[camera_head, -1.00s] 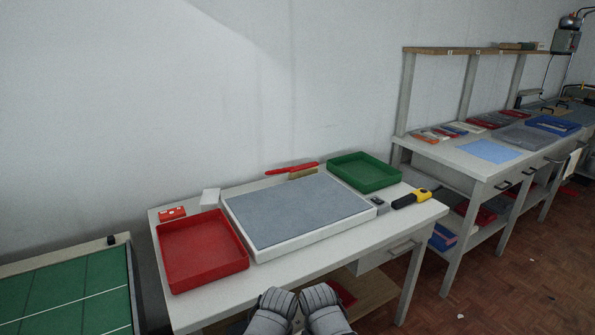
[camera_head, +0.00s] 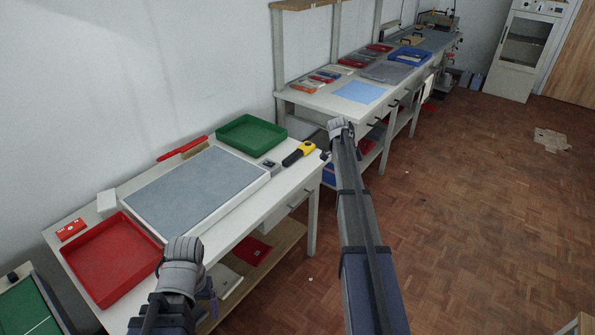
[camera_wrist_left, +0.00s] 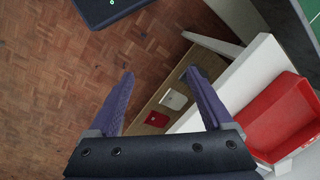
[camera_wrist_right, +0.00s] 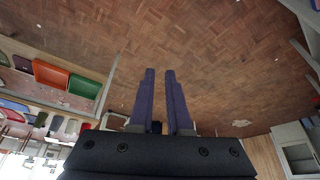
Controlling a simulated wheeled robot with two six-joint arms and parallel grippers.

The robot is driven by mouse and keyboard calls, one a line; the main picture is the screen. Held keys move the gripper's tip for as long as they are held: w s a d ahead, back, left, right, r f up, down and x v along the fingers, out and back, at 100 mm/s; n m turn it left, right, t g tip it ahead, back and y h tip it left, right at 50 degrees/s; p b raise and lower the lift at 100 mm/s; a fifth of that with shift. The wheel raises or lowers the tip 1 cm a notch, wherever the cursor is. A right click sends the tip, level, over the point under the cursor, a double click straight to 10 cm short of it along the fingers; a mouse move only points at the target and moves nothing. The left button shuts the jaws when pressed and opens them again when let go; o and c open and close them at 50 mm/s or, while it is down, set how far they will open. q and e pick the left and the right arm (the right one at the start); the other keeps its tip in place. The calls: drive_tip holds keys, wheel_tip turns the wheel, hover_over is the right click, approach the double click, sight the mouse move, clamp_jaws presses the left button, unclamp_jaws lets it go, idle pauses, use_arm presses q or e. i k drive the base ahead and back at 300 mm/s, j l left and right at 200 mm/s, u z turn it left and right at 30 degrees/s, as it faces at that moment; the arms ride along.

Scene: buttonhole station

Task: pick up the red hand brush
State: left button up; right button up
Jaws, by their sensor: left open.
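The red hand brush (camera_head: 182,148) lies at the back of the near workbench, beside the wall. Its red handle points left and its tan bristles show on the near side. It lies just behind the white-framed grey mat (camera_head: 195,190) and left of the green tray. My left gripper (camera_head: 207,287) hangs at the bench's front edge, well apart from the brush. Its fingers (camera_wrist_left: 160,75) are spread and empty in the left wrist view. My right arm reaches out over the floor. In the right wrist view my right gripper's fingers (camera_wrist_right: 160,72) lie close together with nothing visible between them.
A red tray (camera_head: 112,262), a red box (camera_head: 71,229) and a white block (camera_head: 107,201) stand at the bench's left. A green tray (camera_head: 251,135) and a yellow-black tool (camera_head: 299,153) are at the right. Another workbench (camera_head: 330,103) stands beyond; the floor right is mostly clear.

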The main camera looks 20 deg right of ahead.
sight(197, 143)
drive_tip(key=i+l+u, duration=0.15)
drive_tip(key=u, duration=0.95)
drive_tip(key=i+l+u, duration=0.15)
drive_tip(key=l+u, duration=0.25)
drive_tip(key=l, duration=0.2)
drive_tip(key=l+u, duration=0.4)
drive_tip(key=l, duration=1.25)
drive_tip(key=i+u, duration=0.05)
drive_tip(key=i, duration=0.05)
